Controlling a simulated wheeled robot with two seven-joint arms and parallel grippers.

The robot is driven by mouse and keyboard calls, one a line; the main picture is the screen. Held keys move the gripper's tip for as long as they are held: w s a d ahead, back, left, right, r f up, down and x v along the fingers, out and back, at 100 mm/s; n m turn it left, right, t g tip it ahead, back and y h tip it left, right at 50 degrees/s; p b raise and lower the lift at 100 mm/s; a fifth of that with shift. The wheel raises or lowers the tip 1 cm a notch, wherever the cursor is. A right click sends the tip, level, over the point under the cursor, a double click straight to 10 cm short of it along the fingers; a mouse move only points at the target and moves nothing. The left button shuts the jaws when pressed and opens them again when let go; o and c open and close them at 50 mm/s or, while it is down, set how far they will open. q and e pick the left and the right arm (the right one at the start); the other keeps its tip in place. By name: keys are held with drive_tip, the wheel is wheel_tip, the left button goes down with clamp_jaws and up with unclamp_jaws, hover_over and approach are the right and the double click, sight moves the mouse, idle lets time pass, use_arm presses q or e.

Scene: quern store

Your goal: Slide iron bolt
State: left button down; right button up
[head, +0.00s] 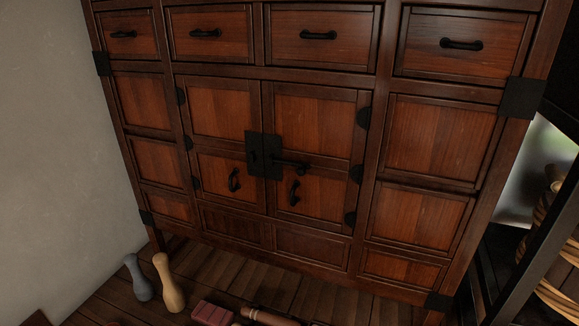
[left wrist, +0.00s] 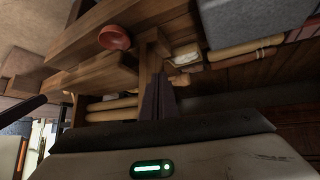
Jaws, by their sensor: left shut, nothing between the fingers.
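The black iron bolt (head: 290,163) lies across the right-hand door of the dark wooden cabinet (head: 255,72) in the head view. It runs sideways from the right lock plate (head: 272,150), its knobbed end to the right. A matching left lock plate (head: 253,142) is on the left door. Both doors appear closed. Whether the bolt crosses the seam is too small to tell. My left gripper (left wrist: 157,97) shows only in the left wrist view, its dark fingers shut and empty, apart from the cabinet front. My right gripper is in neither view.
Black handles (head: 234,180) hang below the plates on both doors. Two pestle-like pieces, grey-blue (head: 138,278) and tan (head: 168,283), stand at lower left. A dark rack (head: 540,225) stands at right. The left wrist view shows a red bowl (left wrist: 114,38) among wooden beams.

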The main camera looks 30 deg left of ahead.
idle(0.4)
use_arm(q)
drive_tip(key=c, duration=2.3)
unclamp_jaws()
drive_tip(key=shift+r, duration=0.1)
drive_tip(key=o, duration=0.6)
drive_tip(key=shift+n+t, duration=0.5)
drive_tip(key=shift+t, duration=0.2)
drive_tip(key=w+a+r, duration=0.2)
drive_tip(key=w+r, duration=0.1)
drive_tip(key=w+a+r+p, duration=0.1)
drive_tip(key=w+r, duration=0.1)
drive_tip(key=shift+a, duration=0.15)
drive_tip(key=n+t+p, duration=0.3)
drive_tip(key=n+t, duration=0.2)
drive_tip(key=t, duration=0.3)
approach(299, 173)
drive_tip(key=w, duration=0.2)
drive_tip(key=w+p, duration=0.1)
drive_tip(key=w, duration=0.2)
drive_tip(key=w+d, duration=0.1)
drive_tip(key=w, duration=0.1)
drive_tip(key=shift+w, duration=0.35)
clamp_jaws()
